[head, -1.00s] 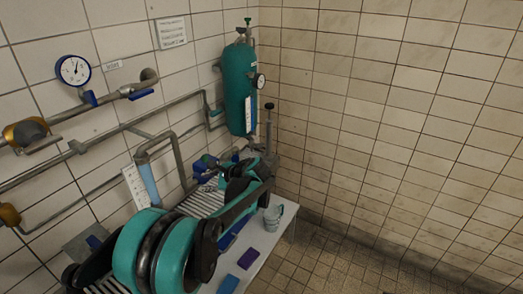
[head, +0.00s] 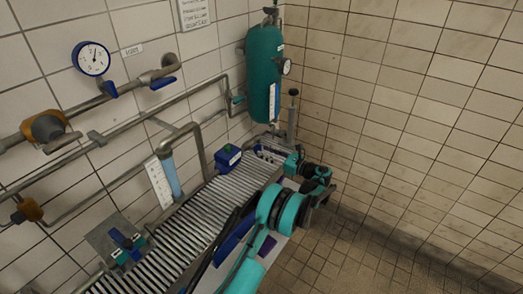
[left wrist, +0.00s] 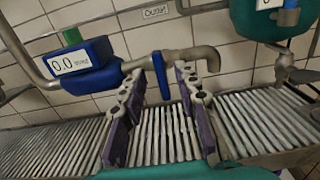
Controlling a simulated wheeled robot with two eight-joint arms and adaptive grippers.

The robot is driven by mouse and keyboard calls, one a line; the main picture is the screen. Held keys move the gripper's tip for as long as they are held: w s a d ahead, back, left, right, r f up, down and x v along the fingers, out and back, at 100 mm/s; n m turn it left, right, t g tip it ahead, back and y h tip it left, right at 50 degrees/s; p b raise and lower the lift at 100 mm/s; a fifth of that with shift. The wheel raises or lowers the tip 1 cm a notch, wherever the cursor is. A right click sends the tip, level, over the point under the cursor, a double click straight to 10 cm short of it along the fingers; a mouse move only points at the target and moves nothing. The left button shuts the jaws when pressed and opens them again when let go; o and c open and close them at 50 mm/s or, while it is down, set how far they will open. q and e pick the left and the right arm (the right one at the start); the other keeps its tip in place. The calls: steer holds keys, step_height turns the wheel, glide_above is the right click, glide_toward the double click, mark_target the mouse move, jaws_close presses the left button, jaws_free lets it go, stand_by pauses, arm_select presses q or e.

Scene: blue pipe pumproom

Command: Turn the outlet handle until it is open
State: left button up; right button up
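The outlet handle, a blue lever (left wrist: 161,76), hangs straight down from a grey pipe under the "Outlet" label (left wrist: 155,12) in the left wrist view. My left gripper (left wrist: 157,90) is open, with one purple finger on each side of the lever and gaps to both. Whether the fingers reach as deep as the lever is unclear. In the head view my left gripper (head: 266,153) is small beyond the blue meter box (head: 228,157), and the outlet lever cannot be made out. The box reads 0.0 in the left wrist view (left wrist: 80,66). My right gripper is not in view.
A slatted metal grating (head: 205,210) runs beneath the pipes. A teal tank (head: 264,75) hangs near the corner. A gauge (head: 92,59), another blue lever (head: 162,83) and a blue-handled valve (head: 127,243) are at left. The tiled floor at right is clear.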

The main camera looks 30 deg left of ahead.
mark_target(261, 150)
arm_select(q)
steer(key=shift+w+a+b, duration=0.15)
steer(key=shift+a+b, duration=0.15)
steer(key=shift+a, duration=1.6)
jaws_close()
